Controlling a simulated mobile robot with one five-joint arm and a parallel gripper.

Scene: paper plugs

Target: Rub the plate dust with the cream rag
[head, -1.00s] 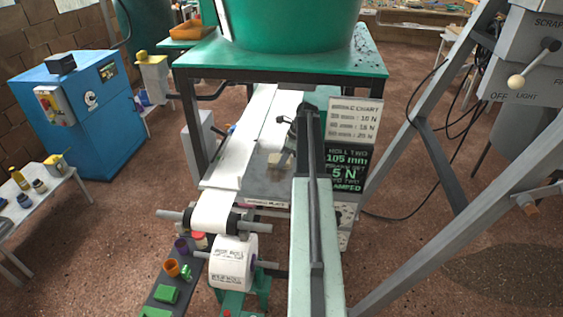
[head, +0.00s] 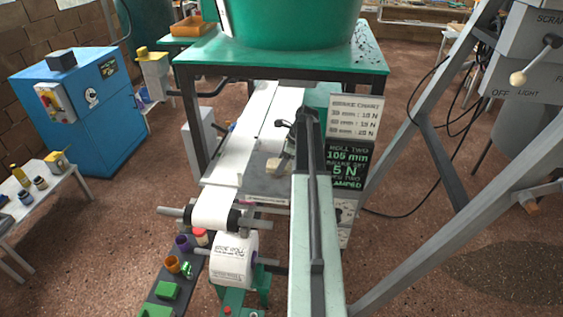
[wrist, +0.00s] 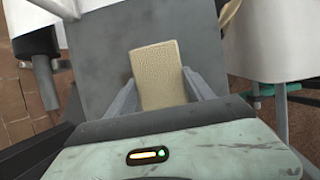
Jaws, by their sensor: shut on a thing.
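The cream rag (wrist: 157,72) is a folded, textured pad held between the two fingers of my gripper (wrist: 158,92). In the head view the rag (head: 277,166) shows at the end of my gripper (head: 284,158), over the grey plate (head: 258,187). The plate (wrist: 105,45) fills the middle of the wrist view beneath the rag. A faint darker smudge shows on the plate just left of the rag; I cannot clearly tell that it is dust. I cannot tell whether the rag touches the plate. The plate under the rag and arm is hidden.
A white paper web (head: 225,175) runs left of the plate, over a dark roller to a printed roll (head: 234,262). A green table (head: 280,62) stands over the far end. A brake chart (head: 355,118) and dark sign (head: 347,165) stand right. A grey frame leg slants further right.

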